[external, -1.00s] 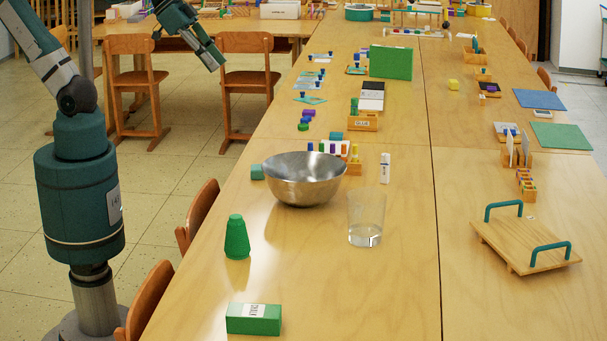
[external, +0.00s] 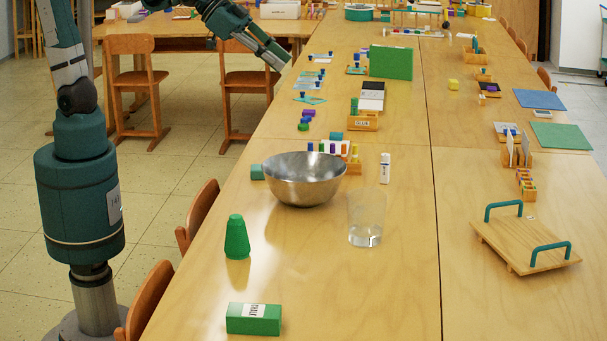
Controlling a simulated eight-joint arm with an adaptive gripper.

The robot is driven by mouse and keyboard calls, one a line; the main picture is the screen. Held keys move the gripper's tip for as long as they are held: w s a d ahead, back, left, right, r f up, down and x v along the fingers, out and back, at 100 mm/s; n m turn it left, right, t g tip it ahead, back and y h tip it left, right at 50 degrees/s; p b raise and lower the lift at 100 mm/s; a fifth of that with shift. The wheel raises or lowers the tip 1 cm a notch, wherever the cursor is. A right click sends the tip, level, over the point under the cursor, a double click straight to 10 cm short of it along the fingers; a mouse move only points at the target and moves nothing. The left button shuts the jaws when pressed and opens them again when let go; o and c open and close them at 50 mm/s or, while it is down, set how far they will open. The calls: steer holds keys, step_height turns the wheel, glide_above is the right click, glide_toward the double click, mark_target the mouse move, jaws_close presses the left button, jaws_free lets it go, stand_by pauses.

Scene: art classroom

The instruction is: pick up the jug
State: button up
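The jug appears to be the clear, see-through vessel (external: 366,220) standing upright on the table, right of and nearer than the metal bowl; no handle can be made out on it. My gripper (external: 284,62) is in the air near the far left edge of the table, well behind and to the left of the clear vessel. It touches nothing that I can see. Its fingers are small and seen from the side, so whether they are open or shut is unclear.
A steel bowl (external: 304,180) stands just left of the clear vessel. A green cone (external: 237,238) and a green chalk box (external: 254,319) are nearer. A white bottle (external: 385,168) stands behind it. A wooden tray (external: 530,240) with teal handles is right. The near table middle is clear.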

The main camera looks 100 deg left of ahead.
steer(key=w+d+f+m+t+h, duration=0.1)
steer(key=w+d+f+h, duration=0.1)
steer(key=w+d, duration=0.8)
steer(key=w+d+f+m+t+h, duration=0.1)
steer(key=w+d+f, duration=0.35)
steer(key=d, duration=0.85)
glide_toward(356, 242)
steer(key=shift+w+d+r, duration=0.15)
steer(key=shift+w+r, duration=0.5)
steer(key=shift+w, duration=0.25)
steer(key=shift+x, duration=1.35)
steer(key=shift+b+x, duration=1)
steer(key=shift+x, duration=1.6)
